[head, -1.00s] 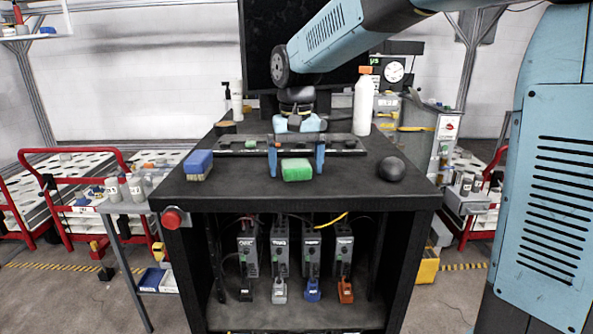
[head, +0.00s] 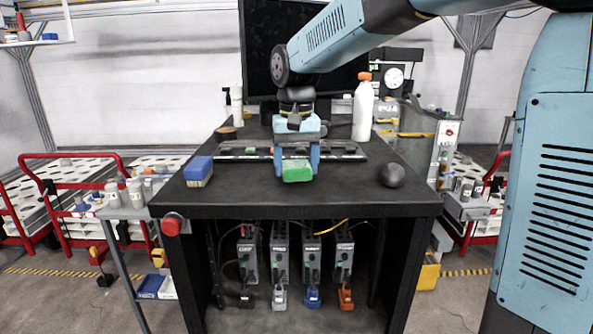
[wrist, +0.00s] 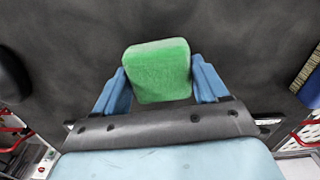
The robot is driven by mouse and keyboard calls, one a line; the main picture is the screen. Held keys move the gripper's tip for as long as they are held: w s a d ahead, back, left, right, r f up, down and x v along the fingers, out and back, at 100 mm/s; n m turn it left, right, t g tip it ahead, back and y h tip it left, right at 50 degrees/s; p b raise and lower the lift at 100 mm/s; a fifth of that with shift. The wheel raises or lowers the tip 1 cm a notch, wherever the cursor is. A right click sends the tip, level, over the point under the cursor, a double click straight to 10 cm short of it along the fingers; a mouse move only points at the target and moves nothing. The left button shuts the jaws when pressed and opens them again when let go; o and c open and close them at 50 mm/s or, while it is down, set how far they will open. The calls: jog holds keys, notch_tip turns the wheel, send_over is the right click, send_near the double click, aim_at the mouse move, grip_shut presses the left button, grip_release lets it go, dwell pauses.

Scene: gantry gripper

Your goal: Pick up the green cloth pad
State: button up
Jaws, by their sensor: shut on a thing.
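The green cloth pad (head: 297,171) is near the front middle of the black table in the head view. In the wrist view the pad (wrist: 158,70) lies between my two blue fingers. My gripper (head: 296,163) is shut on the pad, one finger at each side of it. In the wrist view my gripper (wrist: 160,88) points down over the dark table top. I cannot tell whether the pad is clear of the table.
A blue-topped brush (head: 198,170) stands at the left on the black table (head: 240,196). A dark ball (head: 391,173) sits at the right. A white bottle with an orange cap (head: 363,108) and a dark bar (head: 345,151) are behind my gripper. The front edge is close.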

jog(key=s+d+r, duration=0.5)
jog(key=s+r, duration=0.6)
jog(key=s, duration=0.2)
jog(key=shift+r, duration=0.3)
jog(key=shift+s, duration=0.1)
jog(key=o, duration=0.5)
jog(key=c, duration=0.4)
